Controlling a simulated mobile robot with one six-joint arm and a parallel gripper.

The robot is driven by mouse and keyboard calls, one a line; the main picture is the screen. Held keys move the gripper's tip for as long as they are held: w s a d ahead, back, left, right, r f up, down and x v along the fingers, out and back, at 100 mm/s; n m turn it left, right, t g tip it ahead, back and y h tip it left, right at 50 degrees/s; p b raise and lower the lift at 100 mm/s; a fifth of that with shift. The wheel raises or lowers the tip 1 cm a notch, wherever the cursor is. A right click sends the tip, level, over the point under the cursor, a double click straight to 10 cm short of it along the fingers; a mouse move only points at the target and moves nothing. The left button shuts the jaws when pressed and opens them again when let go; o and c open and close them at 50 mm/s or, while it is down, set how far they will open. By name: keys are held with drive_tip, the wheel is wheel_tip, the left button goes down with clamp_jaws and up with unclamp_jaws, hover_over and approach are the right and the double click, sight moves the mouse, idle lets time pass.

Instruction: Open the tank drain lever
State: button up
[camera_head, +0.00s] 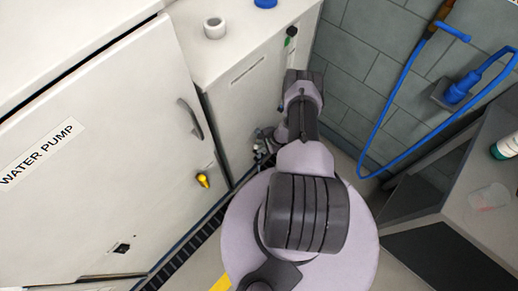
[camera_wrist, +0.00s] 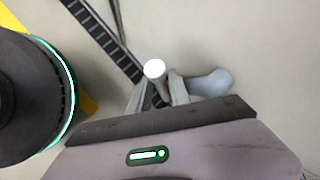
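My gripper (camera_wrist: 156,94) is low at the side of the white tank cabinet (camera_head: 245,92). In the wrist view its two pale fingers stand apart. A thin post with a round white end (camera_wrist: 154,69) shows between them, close to the right finger, with a gap at the left one. A rounded grey-blue piece (camera_wrist: 210,83) sticks out to the right; I cannot tell whether it is part of the drain lever. In the head view my arm and gripper (camera_head: 263,143) mostly hide the fitting there.
A blue hose (camera_head: 385,125) hangs on the tiled wall at right. A dark floor grating (camera_head: 187,248) runs along the cabinets.

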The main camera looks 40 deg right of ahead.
drive_tip(key=shift+w+a+f, duration=0.1)
drive_tip(key=shift+w+f, duration=0.1)
drive_tip(key=shift+f, duration=0.2)
clamp_jaws()
idle(1.2)
